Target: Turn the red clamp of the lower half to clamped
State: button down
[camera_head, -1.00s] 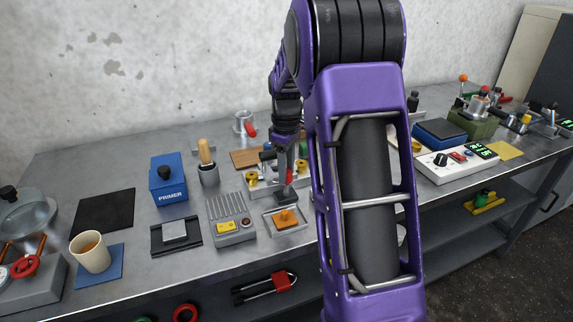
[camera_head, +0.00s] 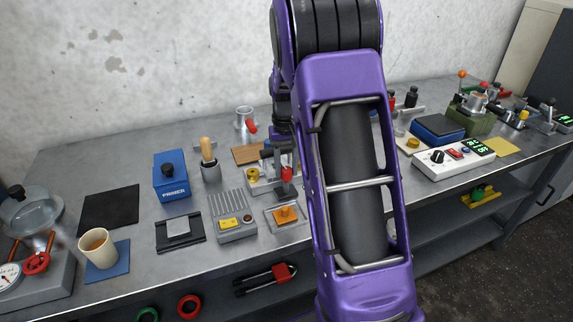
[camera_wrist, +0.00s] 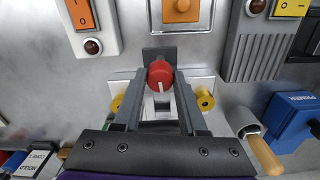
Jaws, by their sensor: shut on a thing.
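The red clamp (camera_wrist: 160,72) shows in the wrist view as a round red cap with a white mark pointing toward the picture's bottom. It stands before a dark grey block (camera_wrist: 157,52) on a pale fixture with yellow knobs (camera_wrist: 205,98) on both sides. My gripper (camera_wrist: 161,80) is shut on the red clamp, one finger on each side. In the head view the red clamp (camera_head: 287,173) stands upright above a dark base, and my arm hides the fixture's right part. I cannot tell from the frames whether it is clamped.
An orange-knobbed tray (camera_head: 286,215) and a grey ribbed box (camera_head: 233,217) stand in front of the fixture. The blue primer box (camera_head: 171,176) and a wooden-handled tool (camera_head: 208,152) are to the left. A white control box (camera_head: 453,160) is at right.

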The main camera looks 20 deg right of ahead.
aim_at(286, 169)
jog(key=shift+m, duration=0.5)
dwell(0.3)
jog(key=shift+c, duration=2.3)
grip_release()
jog(key=shift+r, duration=0.1)
notch_tip(286, 169, up, 17)
jog(key=p, duration=0.2)
jog(key=shift+r, duration=0.15)
